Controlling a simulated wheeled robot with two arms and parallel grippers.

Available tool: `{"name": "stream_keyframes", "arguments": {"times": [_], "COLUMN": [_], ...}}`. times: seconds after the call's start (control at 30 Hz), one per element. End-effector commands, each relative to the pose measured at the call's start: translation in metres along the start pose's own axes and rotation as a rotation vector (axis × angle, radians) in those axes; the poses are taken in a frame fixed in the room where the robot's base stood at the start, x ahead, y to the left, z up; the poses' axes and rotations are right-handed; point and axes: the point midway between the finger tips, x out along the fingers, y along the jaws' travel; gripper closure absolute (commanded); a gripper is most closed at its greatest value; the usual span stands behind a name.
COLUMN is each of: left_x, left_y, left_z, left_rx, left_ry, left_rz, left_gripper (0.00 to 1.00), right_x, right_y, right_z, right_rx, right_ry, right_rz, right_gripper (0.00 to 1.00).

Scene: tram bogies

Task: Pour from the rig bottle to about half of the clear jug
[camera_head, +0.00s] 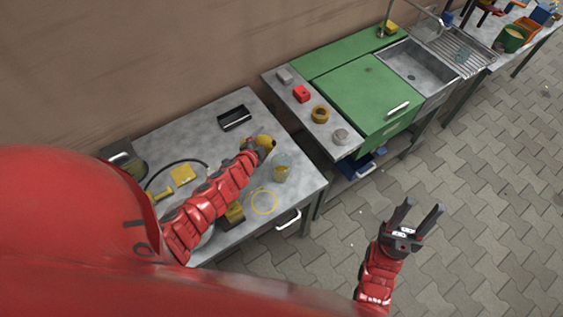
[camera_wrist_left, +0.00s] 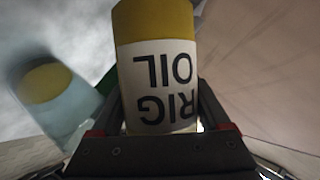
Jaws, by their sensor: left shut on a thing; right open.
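The rig bottle (camera_wrist_left: 160,62) is yellow with a white label reading RIG OIL, upside down in the left wrist view. My left gripper (camera_head: 256,146) is shut on it; its yellow end (camera_head: 267,142) shows past the fingers above the grey table. The bottle's exact tilt and mouth are not clear. The clear jug (camera_head: 281,168) stands on the table just right of and below the bottle, with something yellowish inside. It also shows blurred in the left wrist view (camera_wrist_left: 62,105), with a yellow disc in it. My right gripper (camera_head: 416,217) is open and empty over the paving.
A yellow ring (camera_head: 263,202) lies on the table (camera_head: 222,152) in front of the jug. A black tray (camera_head: 234,118) sits behind, and a yellow item (camera_head: 183,174) and black cable to the left. A green sink unit (camera_head: 365,97) stands right, past a narrow gap.

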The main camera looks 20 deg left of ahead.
Motion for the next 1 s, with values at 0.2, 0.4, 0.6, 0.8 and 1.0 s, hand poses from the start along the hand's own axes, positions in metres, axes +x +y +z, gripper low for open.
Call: {"name": "stream_keyframes", "arguments": {"times": [0.2,0.4,0.6,0.8,1.0], "left_x": [0.002,0.003,0.004,0.006,0.007], "left_y": [0.002,0.004,0.005,0.007,0.009], "left_z": [0.003,0.004,0.006,0.007,0.009], "left_rx": [0.012,0.024,0.034,0.044,0.056], "left_ry": [-0.002,-0.004,-0.007,-0.009,-0.012], "left_rz": [-0.006,-0.011,-0.014,-0.019,-0.023], "left_gripper": [1.0,1.0,1.0,1.0,1.0], "right_x": [-0.006,-0.011,-0.016,-0.021,-0.027], "right_y": [0.0,-0.001,-0.001,-0.001,-0.001], "right_z": [0.001,0.002,0.003,0.004,0.004], "right_rx": [0.0,0.0,0.0,0.0,0.0], "right_ry": [0.0,0.0,0.0,0.0,0.0], "right_rz": [0.0,0.0,0.0,0.0,0.0], "right_gripper": [0.5,0.5,0.5,0.5,0.5]}}
